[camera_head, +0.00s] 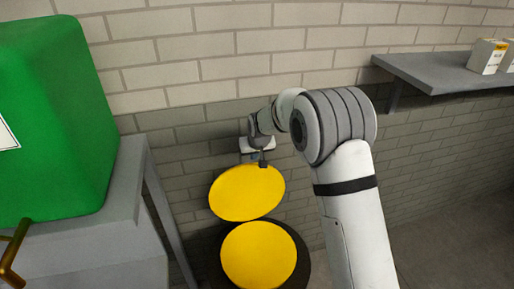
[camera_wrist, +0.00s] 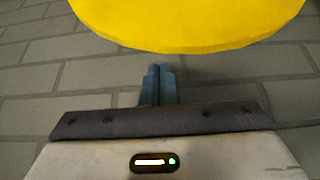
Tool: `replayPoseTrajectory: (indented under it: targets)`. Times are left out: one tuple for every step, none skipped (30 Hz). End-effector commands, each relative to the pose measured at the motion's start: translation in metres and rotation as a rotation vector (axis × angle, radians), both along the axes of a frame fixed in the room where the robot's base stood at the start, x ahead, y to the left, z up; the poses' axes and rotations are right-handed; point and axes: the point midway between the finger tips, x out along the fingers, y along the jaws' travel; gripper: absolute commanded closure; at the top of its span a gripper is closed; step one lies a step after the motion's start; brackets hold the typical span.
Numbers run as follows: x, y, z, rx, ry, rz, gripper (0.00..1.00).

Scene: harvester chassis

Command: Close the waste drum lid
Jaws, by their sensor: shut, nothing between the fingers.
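The waste drum lid (camera_head: 247,193) is a yellow disc, standing tilted up behind the waste drum (camera_head: 300,275). The drum has a dark rim around a second yellow round face; I cannot tell whether this is its inside or a flat top. My gripper (camera_head: 262,162) is at the upper edge of the raised lid, shut and empty. In the wrist view the shut blue-grey fingertips (camera_wrist: 159,70) point toward the yellow lid (camera_wrist: 190,25), just short of its edge in the picture. Whether they touch it is unclear.
A green container (camera_head: 55,120) with a brass tap stands on a grey table (camera_head: 100,240) at the left. A grey wall shelf (camera_head: 430,72) with small boxes (camera_head: 487,56) is at the upper right. A brick wall (camera_head: 230,60) is close behind the lid and my gripper.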

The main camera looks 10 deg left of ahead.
Motion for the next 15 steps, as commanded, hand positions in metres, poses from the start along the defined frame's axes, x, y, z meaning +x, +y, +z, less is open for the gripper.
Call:
replayPoseTrajectory:
  targets:
    - [0.003,0.002,-0.006,0.0,0.001,0.0,1.0]
    - [0.005,0.002,-0.01,-0.001,0.002,0.0,1.0]
    - [0.007,0.003,-0.014,-0.001,0.002,0.0,1.0]
    - [0.008,0.004,-0.017,-0.001,0.002,0.0,1.0]
    - [0.01,0.005,-0.02,-0.001,0.002,0.0,1.0]
    - [0.011,0.005,-0.023,0.0,0.0,0.0,1.0]
    - [0.012,0.006,-0.024,0.0,-0.001,0.0,1.0]
    - [0.013,0.006,-0.026,0.0,-0.001,0.0,1.0]
    - [0.013,0.007,-0.027,0.0,-0.001,0.0,1.0]
    - [0.014,0.007,-0.028,0.0,-0.001,0.0,1.0]
    - [0.014,0.007,-0.029,0.0,-0.001,0.0,1.0]
    - [0.014,0.007,-0.029,0.0,-0.001,0.0,1.0]
    - [0.014,0.007,-0.029,0.0,-0.001,0.001,1.0]
    - [0.014,0.007,-0.029,0.0,-0.001,0.001,1.0]
    - [0.014,0.007,-0.029,0.0,-0.001,0.001,1.0]
